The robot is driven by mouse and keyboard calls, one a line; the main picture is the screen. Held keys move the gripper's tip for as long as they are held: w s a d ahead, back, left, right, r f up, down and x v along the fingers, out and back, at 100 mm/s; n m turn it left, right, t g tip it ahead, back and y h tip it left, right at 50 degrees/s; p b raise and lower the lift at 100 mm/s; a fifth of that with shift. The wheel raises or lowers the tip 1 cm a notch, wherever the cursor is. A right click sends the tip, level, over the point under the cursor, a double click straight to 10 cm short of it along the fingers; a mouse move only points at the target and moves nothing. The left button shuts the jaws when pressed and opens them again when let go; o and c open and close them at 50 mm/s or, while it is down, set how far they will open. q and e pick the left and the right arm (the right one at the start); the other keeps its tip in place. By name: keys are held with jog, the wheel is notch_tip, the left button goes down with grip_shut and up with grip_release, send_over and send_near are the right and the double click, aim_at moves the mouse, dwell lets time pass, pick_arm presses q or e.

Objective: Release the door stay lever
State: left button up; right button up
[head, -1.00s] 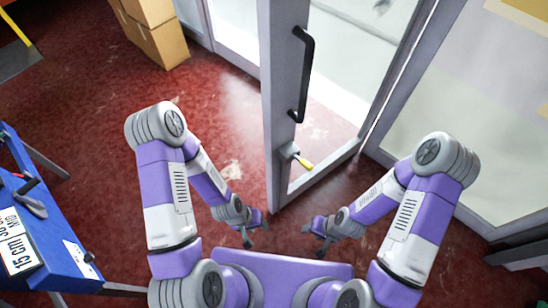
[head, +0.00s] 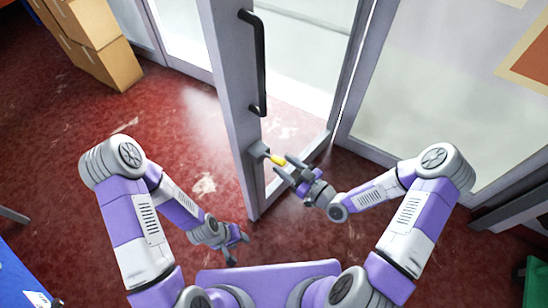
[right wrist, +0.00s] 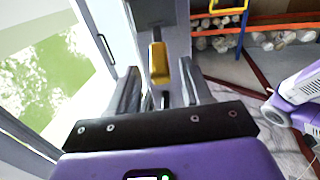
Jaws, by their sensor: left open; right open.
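The door stay lever (head: 277,159) is a small yellow-tipped handle on a grey mount low on the edge of the open glass door (head: 233,120). In the right wrist view the yellow lever (right wrist: 159,63) lies ahead of and between the spread fingers. My right gripper (head: 282,168) is open, with its fingertips close to the lever; I cannot tell whether they touch it. It also shows in the right wrist view (right wrist: 158,88). My left gripper (head: 238,250) is open and empty, low over the red floor, left of the door's foot.
A black pull handle (head: 258,65) is on the door above the lever. Cardboard boxes (head: 95,45) are stacked at the back left. A blue table (head: 15,285) is at the lower left. The red floor between the boxes and my left arm is clear.

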aim_at(274, 157)
jog(key=x, duration=0.5)
jog(key=shift+w+a+b, duration=0.1)
jog(key=shift+a+b, duration=0.05)
jog(key=shift+b, duration=0.25)
grip_shut()
